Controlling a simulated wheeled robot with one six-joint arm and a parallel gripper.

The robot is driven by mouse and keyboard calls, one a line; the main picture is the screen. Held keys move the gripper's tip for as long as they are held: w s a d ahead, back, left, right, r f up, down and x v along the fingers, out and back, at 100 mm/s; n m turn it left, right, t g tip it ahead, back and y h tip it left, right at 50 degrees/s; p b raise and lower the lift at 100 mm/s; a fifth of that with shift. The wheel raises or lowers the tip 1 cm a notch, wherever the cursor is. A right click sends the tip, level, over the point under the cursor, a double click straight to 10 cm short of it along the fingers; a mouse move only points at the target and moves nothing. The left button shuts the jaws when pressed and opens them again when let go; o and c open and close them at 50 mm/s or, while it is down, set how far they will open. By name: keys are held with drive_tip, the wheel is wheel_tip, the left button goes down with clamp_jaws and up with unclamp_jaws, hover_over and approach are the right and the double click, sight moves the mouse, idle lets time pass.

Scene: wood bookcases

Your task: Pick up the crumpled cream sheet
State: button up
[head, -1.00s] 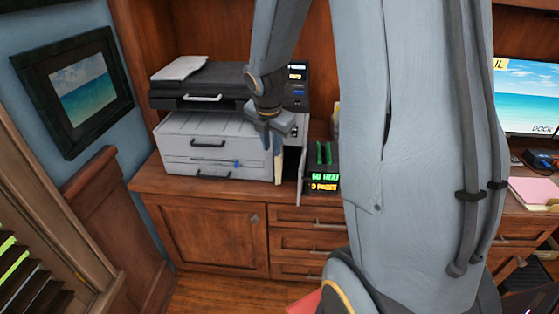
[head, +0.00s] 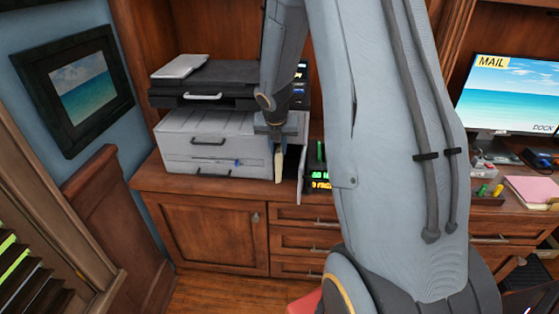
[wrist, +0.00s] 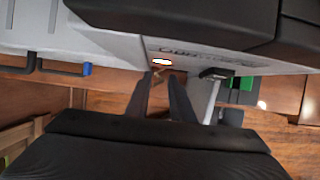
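The crumpled cream sheet (head: 280,166) shows as a narrow cream strip at the right end of the grey printer's front, beside an open white panel (head: 301,176). My gripper (head: 277,147) points down just above it, partly covering its top. In the wrist view my gripper's two dark fingers (wrist: 160,82) are apart, with a gap between the tips. A small tan patch shows in that gap, but I cannot tell whether it is the sheet. I cannot see the fingers touching the sheet.
The grey printer (head: 210,146) stands on the wooden cabinet (head: 211,228). In the wrist view the white panel (wrist: 212,100) stands right of the fingers. A desk with a monitor (head: 510,95) is further right.

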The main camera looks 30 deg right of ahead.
drive_tip(key=shift+w+f, duration=0.15)
drive_tip(key=shift+f, duration=0.2)
drive_tip(key=shift+c, duration=0.3)
clamp_jaws()
drive_tip(key=shift+r, duration=0.1)
